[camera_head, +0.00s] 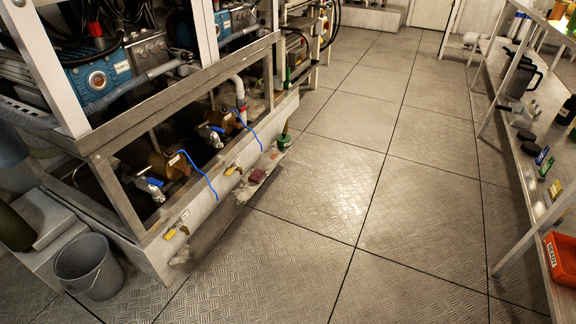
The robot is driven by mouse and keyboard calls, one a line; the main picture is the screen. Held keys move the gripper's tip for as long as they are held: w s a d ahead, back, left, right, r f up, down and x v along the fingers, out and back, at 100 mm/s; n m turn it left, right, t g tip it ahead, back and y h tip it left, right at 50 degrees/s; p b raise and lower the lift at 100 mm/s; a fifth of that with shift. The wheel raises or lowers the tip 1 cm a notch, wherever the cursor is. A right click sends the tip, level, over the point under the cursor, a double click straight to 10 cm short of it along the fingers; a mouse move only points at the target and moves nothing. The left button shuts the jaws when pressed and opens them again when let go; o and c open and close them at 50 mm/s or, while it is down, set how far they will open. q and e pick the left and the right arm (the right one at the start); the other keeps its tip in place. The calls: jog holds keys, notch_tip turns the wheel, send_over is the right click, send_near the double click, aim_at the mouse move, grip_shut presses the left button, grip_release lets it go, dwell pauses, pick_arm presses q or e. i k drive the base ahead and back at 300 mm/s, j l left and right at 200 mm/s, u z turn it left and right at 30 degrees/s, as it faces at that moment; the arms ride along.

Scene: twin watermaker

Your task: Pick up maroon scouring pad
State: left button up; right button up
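A small maroon block that looks like the scouring pad (257,176) lies low beside the machine frame, on a pale ledge or patch at its foot. It is small in the head view, so its texture cannot be made out. A green object (284,140) stands just beyond it, and blue cords hang over the frame's edge to its left. Neither of my grippers shows in this view.
The machine frame (215,140) fills the left side, with a grey bucket (90,266) at its near corner. A shelf bench (520,160) runs along the right, holding an orange bin (562,262). The tread-plate floor (340,190) between them is clear.

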aim_at(257, 175)
jog(key=i+l+z, duration=0.35)
jog(key=i, duration=0.45)
jog(key=i+z, duration=0.35)
jog(key=i, duration=0.5)
jog(key=i+u, duration=0.35)
jog(key=i+l+u, duration=0.1)
jog(key=i+u, duration=0.3)
jog(key=i+l+u, duration=0.45)
jog(key=i+u, duration=0.15)
jog(key=u, duration=0.25)
jog(key=i+l+u, duration=0.15)
jog(key=u, duration=0.3)
jog(key=i+l+u, duration=0.3)
jog(key=u, duration=0.2)
jog(key=i+l+u, duration=0.15)
jog(key=l+u, duration=0.3)
jog(key=j, duration=0.15)
